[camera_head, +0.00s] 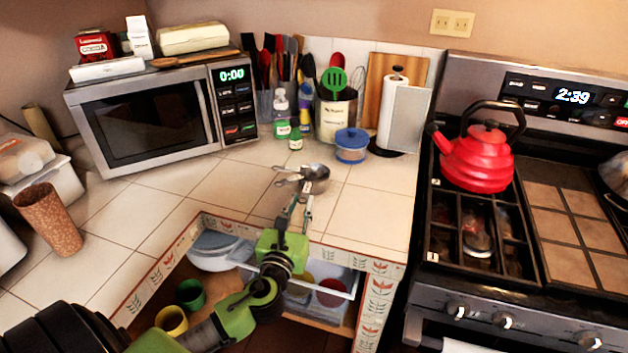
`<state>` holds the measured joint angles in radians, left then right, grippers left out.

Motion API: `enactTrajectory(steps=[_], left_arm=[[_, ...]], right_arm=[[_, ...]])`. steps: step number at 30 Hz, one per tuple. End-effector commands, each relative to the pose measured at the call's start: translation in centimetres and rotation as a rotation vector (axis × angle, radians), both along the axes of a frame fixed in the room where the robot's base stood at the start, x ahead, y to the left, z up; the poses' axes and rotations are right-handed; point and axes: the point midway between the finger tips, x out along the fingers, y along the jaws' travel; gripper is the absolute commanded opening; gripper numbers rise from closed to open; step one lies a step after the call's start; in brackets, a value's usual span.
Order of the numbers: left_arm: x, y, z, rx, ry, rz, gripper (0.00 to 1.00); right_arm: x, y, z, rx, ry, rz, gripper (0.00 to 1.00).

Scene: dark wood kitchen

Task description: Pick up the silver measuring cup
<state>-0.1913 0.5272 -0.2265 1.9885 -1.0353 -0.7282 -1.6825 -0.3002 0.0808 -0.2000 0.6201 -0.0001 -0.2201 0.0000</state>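The silver measuring cup (317,178) is on the tiled counter near the middle of the view, its handle side pointing left. My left gripper (302,195) reaches up from below, over the counter's front edge. Its two thin fingers look apart with a gap between them, and the tips are right beside the cup's near left side, by the handle. Whether the tips touch the cup is too small to tell. My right gripper is out of view.
A blue-lidded jar (352,147) and a paper towel holder (403,115) stand behind the cup. A microwave (150,115) is at the left, and a stove with a red kettle (478,160) at the right. Below the counter are open shelves with bowls and cups (190,294).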

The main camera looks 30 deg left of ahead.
Motion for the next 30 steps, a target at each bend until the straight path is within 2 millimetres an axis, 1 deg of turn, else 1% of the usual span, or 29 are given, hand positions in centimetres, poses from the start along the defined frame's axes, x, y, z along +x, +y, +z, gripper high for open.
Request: enactTrajectory(steps=[1, 5, 8, 12, 16, 19, 25, 26, 27, 28, 30], left_arm=[[0.6, 0.2, 0.1, -0.001, -0.001, 0.001, 0.19], [1.4, 0.4, 0.0, -0.002, 0.0, 0.0, 0.19], [2.3, 0.8, 0.0, -0.002, 0.0, 0.0, 0.19], [4.4, 1.5, 0.1, -0.002, -0.001, 0.001, 0.19], [6.0, 2.0, 0.0, -0.003, 0.001, 0.001, 0.19], [6.5, 2.2, -0.1, -0.003, 0.001, 0.0, 0.19], [6.5, 2.2, -0.1, -0.004, 0.002, 0.0, 0.19], [6.5, 2.2, -0.1, -0.004, 0.002, 0.0, 0.14], [6.5, 2.2, -0.1, -0.004, 0.002, 0.0, 0.04], [6.5, 2.2, -0.1, -0.004, 0.002, 0.0, 0.0], [6.5, 2.2, -0.1, -0.003, 0.001, 0.0, 0.0]], right_arm=[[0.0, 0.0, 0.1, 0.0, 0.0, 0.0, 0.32], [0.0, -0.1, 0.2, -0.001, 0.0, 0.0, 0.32], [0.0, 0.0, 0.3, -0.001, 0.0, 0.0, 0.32], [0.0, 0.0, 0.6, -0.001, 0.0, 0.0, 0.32], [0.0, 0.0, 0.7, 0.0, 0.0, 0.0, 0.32], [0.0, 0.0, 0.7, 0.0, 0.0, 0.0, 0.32], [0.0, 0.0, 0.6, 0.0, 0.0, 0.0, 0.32], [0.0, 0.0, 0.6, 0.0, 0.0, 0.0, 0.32], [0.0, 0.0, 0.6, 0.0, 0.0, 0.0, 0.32], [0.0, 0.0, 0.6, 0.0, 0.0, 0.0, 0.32], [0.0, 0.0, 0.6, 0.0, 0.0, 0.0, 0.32]])
